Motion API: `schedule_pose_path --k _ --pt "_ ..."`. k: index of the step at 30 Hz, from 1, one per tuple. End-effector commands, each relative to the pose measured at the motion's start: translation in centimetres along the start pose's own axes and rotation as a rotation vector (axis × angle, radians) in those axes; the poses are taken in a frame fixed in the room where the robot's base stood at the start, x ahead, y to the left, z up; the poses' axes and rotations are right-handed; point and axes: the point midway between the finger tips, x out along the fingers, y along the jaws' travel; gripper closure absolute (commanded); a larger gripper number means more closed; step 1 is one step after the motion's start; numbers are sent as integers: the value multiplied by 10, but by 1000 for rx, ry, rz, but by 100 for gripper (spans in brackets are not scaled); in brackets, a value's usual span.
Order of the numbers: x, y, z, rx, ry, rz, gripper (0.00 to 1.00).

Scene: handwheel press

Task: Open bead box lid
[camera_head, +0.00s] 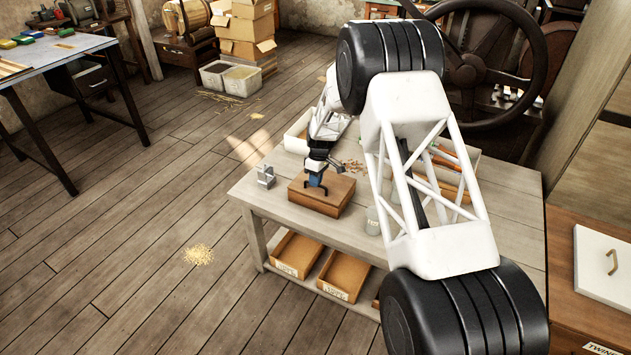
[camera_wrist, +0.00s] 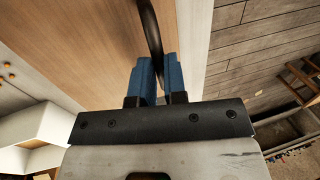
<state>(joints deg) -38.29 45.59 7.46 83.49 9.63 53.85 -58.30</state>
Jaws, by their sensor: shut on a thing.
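The bead box (camera_head: 327,202) is a brown wooden box on the grey workbench, and its lid (camera_head: 312,193) appears closed flat on top. A dark curved handle (camera_wrist: 150,28) rises from the wooden lid (camera_wrist: 95,45) in the wrist view. My gripper (camera_head: 317,178) is above the lid, pointing down. In the wrist view its two blue fingers (camera_wrist: 159,75) are shut on the handle, one on each side of it. The lower part of the handle between the fingers is hidden.
A small metal bracket (camera_head: 266,176) stands left of the box on the workbench (camera_head: 255,196). A grey cup (camera_head: 373,220) stands to the right. Wooden trays (camera_head: 343,275) sit on the shelf below. A large handwheel (camera_head: 478,75) stands behind.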

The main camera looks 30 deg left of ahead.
Motion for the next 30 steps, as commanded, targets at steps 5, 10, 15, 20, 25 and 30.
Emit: schedule_pose_path --k 5,10,15,20,25,30 --pt "-9 4 0 2 1 -52 100" --pt "-19 8 0 2 2 -127 100" --pt "-29 12 0 1 2 -204 100" --pt "-41 17 0 0 2 -236 100" --pt "-54 26 0 1 3 -234 100" --pt "-69 41 0 1 3 -233 100"
